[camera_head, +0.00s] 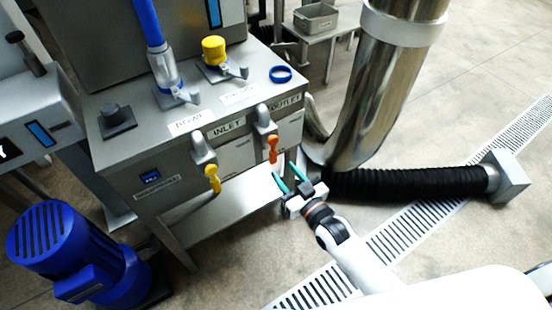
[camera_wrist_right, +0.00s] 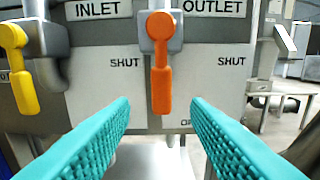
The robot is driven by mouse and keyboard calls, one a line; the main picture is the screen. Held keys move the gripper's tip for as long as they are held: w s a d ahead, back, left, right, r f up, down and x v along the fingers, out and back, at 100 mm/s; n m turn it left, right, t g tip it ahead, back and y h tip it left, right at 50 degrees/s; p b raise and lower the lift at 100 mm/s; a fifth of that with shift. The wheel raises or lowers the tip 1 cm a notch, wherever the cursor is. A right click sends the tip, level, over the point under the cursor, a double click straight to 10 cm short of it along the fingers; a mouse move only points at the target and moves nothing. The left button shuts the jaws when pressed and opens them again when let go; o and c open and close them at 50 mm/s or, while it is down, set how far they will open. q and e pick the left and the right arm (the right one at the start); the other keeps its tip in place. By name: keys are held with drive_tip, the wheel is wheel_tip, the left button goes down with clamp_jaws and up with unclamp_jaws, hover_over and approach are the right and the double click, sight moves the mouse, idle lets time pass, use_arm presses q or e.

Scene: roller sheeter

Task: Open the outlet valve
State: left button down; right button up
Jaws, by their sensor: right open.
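The outlet valve has an orange lever handle (camera_head: 273,149) on the front of the steel cabinet, under the OUTLET label; it also shows in the right wrist view (camera_wrist_right: 160,62). The lever hangs straight down from its grey body. A SHUT marking sits to its right and a partly hidden marking lies below it. My right gripper (camera_head: 287,181) is in front of and below the lever, with teal fingers spread. In the right wrist view the open fingers (camera_wrist_right: 160,118) stand on either side of the lever's line, apart from it. My left gripper is not in view.
The yellow inlet lever (camera_head: 213,178) hangs left of the orange one. A black corrugated hose (camera_head: 410,184) and a steel duct (camera_head: 375,90) stand right of my gripper. A blue motor (camera_head: 72,252) is at lower left. A steel shelf (camera_head: 220,213) lies under the cabinet.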

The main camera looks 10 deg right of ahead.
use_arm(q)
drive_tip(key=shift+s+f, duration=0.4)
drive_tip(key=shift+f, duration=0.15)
use_arm(e)
drive_tip(key=shift+v, duration=1.65)
